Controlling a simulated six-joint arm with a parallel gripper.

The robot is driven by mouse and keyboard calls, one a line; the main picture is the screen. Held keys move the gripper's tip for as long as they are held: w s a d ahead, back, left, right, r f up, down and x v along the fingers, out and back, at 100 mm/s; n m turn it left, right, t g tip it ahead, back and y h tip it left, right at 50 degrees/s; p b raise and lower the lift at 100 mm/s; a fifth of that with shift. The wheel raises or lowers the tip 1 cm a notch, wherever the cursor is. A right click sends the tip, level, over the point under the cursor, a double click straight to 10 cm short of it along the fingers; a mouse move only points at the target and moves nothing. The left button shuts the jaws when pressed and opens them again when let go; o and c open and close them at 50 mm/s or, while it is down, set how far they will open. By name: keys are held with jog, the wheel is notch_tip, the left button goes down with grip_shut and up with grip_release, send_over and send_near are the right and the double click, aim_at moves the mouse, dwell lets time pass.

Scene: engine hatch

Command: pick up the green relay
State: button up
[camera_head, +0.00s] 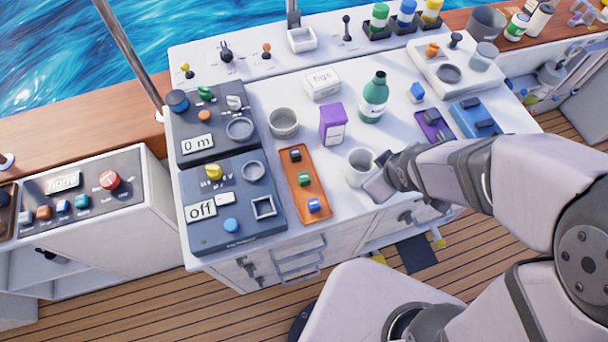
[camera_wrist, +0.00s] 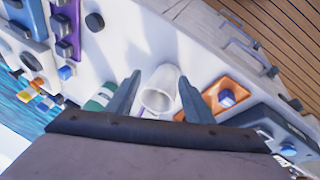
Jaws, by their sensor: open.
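The green relay (camera_head: 304,180) is a small green block. It sits in the orange tray (camera_head: 293,209) between a black block (camera_head: 295,155) and a blue block (camera_head: 314,205). My gripper (camera_head: 376,188) is to the right of the tray, beside a white cup (camera_head: 358,170), open and with nothing seen held. In the wrist view the two fingers of my gripper (camera_wrist: 158,84) stand apart with the white cup (camera_wrist: 160,88) showing between them. The orange tray (camera_wrist: 213,95) and blue block (camera_wrist: 226,98) show right of the fingers. I cannot make out the green relay there.
A purple box (camera_head: 333,126), a grey cup (camera_head: 284,122) and a green bottle (camera_head: 374,97) stand behind the tray and white cup. Dark control panels (camera_head: 215,225) are left of the tray. The bench front edge is close to the tray.

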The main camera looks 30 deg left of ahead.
jog(key=a+n, duration=0.1)
jog(key=a, duration=0.1)
jog(key=s+a+n+y, duration=0.1)
jog(key=a+n, duration=0.1)
jog(key=a, duration=0.1)
jog(key=shift+s+a+r+y, duration=0.15)
jog(key=shift+a+r+y, duration=0.1)
jog(key=shift+a+y, duration=0.05)
notch_tip(320, 180, up, 2)
jog(key=y+p, duration=0.4)
jog(key=y, duration=0.4)
send_over(305, 177)
jog(key=a, duration=0.2)
jog(key=s+d+f, duration=0.1)
jog(key=d+f, duration=0.1)
jog(key=d, duration=0.1)
jog(key=s+d+f+m+p, duration=0.1)
jog(key=d+f, duration=0.1)
jog(key=d, duration=0.1)
jog(key=d+f+m+y, duration=0.1)
jog(key=d+f, duration=0.2)
jog(key=shift+s+f+p, duration=0.1)
jog(key=shift+s+p, duration=0.3)
jog(key=shift+s+d+f+m+t, duration=0.15)
jog(key=shift+d+f+m+t, duration=0.1)
jog(key=shift+d+m+t, duration=0.2)
